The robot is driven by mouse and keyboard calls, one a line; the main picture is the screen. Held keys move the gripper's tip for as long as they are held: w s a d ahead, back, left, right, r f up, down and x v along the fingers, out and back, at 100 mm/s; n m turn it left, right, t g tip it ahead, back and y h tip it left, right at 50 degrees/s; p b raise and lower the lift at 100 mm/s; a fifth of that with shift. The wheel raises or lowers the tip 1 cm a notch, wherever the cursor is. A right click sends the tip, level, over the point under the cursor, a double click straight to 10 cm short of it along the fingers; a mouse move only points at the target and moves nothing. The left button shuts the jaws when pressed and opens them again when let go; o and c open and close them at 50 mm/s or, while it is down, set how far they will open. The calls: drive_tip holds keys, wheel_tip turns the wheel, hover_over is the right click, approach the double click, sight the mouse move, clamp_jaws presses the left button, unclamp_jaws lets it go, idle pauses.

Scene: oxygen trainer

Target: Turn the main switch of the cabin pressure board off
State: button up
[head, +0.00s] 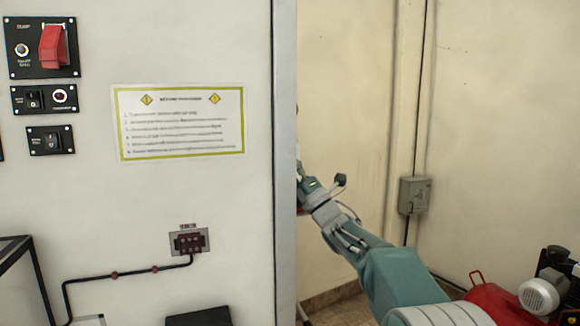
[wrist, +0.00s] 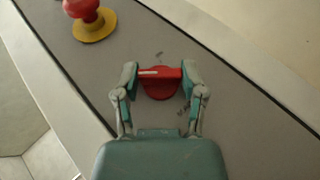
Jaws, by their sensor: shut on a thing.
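In the wrist view, a red rotary switch (wrist: 160,83) with a pale line on its handle sits on a grey panel (wrist: 235,110). My gripper (wrist: 158,76) has one finger at each end of the red handle and is shut on it. The pale line lies roughly level across the picture, on the left part of the handle. In the head view, my arm reaches past the edge of a white cabinet (head: 284,150). My fingertips and the switch are hidden behind that edge there.
A red mushroom button on a yellow base (wrist: 95,28) stands at the upper left of the wrist view. In the head view, the cabinet front carries a red covered switch (head: 53,47), a notice (head: 180,122) and a socket box (head: 189,241). A grey wall box (head: 414,195) is behind my arm.

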drive_tip(key=o, duration=1.2)
drive_tip(key=shift+w+a+f, duration=0.15)
drive_tip(key=shift+a+f, duration=0.05)
drive_tip(key=shift+f, duration=0.2)
drive_tip(key=shift+c, duration=0.2)
drive_tip(key=shift+a+r, duration=0.1)
drive_tip(key=shift+r, duration=0.1)
drive_tip(key=shift+s+d+f, duration=0.1)
drive_tip(key=shift+s+d, duration=0.1)
drive_tip(key=shift+d, duration=0.05)
drive_tip(key=v, duration=1.1)
drive_tip(key=shift+f, duration=0.25)
drive_tip(key=shift+s+h, duration=0.15)
drive_tip(key=shift+h, duration=0.15)
